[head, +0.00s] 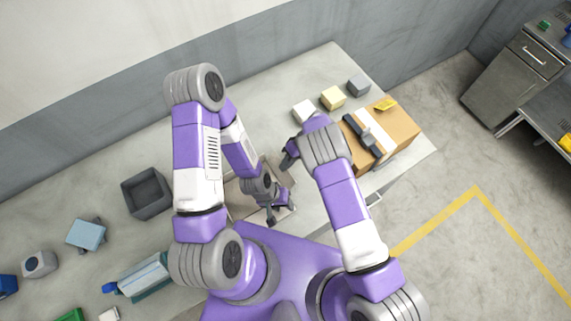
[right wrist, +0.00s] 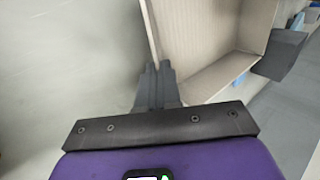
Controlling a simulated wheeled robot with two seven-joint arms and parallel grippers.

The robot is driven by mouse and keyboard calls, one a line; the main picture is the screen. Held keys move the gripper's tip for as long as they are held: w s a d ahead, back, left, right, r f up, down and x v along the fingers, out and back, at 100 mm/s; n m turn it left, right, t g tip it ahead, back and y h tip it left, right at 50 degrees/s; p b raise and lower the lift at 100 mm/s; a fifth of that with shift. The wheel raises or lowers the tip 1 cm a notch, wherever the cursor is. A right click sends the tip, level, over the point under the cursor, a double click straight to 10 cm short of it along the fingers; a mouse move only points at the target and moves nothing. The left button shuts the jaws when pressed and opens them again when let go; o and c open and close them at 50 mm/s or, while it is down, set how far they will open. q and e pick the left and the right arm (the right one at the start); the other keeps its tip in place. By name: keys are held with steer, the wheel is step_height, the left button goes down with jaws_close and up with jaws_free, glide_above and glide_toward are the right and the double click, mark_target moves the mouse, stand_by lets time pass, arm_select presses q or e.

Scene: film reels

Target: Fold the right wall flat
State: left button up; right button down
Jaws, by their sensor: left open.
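A tan cardboard box (head: 243,205) lies on the table, partly hidden by my arms. A tan wall or flap (head: 283,172) stands out at its right side. My left gripper (head: 280,214) is open over the box's near right part. My right gripper (head: 287,157) is at the box's far right corner. In the right wrist view, the box interior (right wrist: 205,35) is at the upper right. There my right gripper's fingers (right wrist: 158,68) are together beside a thin wall edge (right wrist: 151,35). I see no clear grip on the wall.
A closed carton (head: 400,123) with a dark tool on it stands at the right. Several small blocks (head: 332,98) lie at the back. A dark open bin (head: 147,193) and loose items, including a light-blue block (head: 86,235), are at the left.

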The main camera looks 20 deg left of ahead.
steer(key=c, duration=1.3)
jaws_free()
steer(key=v, duration=0.7)
steer(key=shift+w+d+r+b, duration=0.1)
steer(key=shift+r+b, duration=0.15)
steer(key=shift+b, duration=0.1)
